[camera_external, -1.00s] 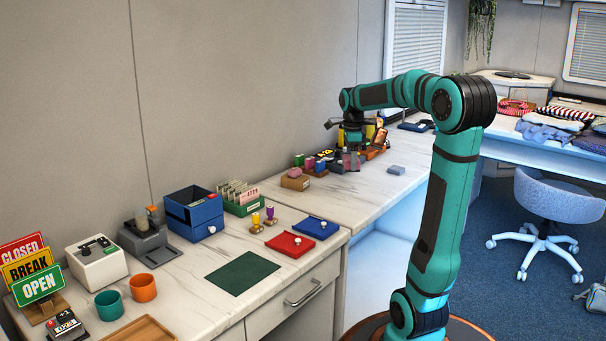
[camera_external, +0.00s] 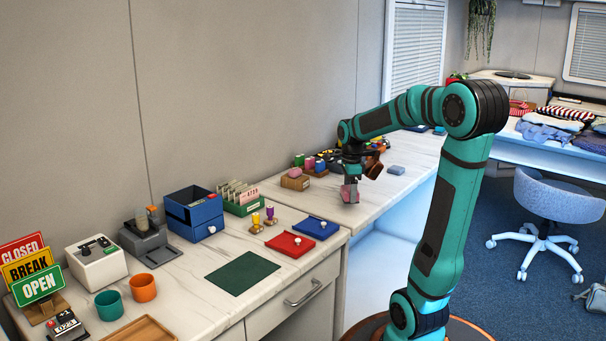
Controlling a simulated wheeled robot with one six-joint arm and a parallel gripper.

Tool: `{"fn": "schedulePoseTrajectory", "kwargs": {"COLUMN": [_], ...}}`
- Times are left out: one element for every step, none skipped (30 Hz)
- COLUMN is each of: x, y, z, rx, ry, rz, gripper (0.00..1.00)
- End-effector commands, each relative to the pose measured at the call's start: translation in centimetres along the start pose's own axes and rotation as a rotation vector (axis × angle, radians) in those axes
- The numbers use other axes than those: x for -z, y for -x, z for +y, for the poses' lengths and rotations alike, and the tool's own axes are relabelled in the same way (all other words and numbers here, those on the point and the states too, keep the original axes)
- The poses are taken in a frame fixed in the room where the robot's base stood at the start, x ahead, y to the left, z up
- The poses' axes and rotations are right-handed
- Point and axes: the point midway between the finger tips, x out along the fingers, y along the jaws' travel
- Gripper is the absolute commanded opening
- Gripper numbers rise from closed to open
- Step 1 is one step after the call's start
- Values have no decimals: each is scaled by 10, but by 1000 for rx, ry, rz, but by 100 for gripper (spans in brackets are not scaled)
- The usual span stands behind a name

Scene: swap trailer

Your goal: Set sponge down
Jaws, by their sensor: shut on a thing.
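My gripper (camera_external: 350,196) is low over the front part of the far white counter, pointing down. It is shut on a small pink piece, which I take to be the sponge (camera_external: 349,192). The grey fingers cover much of it. I cannot tell whether its underside touches the counter. The bare marble-look counter top (camera_external: 372,193) lies around and to the right of it.
A wooden box (camera_external: 295,183) with a pink block on top stands left of my gripper. A blue-grey block (camera_external: 396,170) lies to the right. Blue (camera_external: 317,228) and red (camera_external: 290,244) trays lie on the nearer counter. Several small coloured items stand behind my gripper.

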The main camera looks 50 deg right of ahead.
Motion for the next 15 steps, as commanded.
{"fn": "schedulePoseTrajectory", "kwargs": {"x": [0,0,0,0,0,0,0,0,0,0,0,0,0,0,0], "y": [-6,-10,-16,-20,-24,-27,-29,-30,-30,-30,-30,-30,-30,-30,-30], "z": [0,0,0,0,0,0,0,0,0,0,0,0,0,0,0], "rx": [-2,-3,-3,-3,-3,-3,-2,-1,0,0,0,0,0,0,-1], "ry": [0,0,0,0,0,0,0,0,0,0,0,0,0,0,0], "rz": [1,1,1,1,1,1,1,0,0,0,0,0,0,0,0], "gripper": [50,50,50,50,50,50,50,50,50,50,50,50,50,50,50]}}
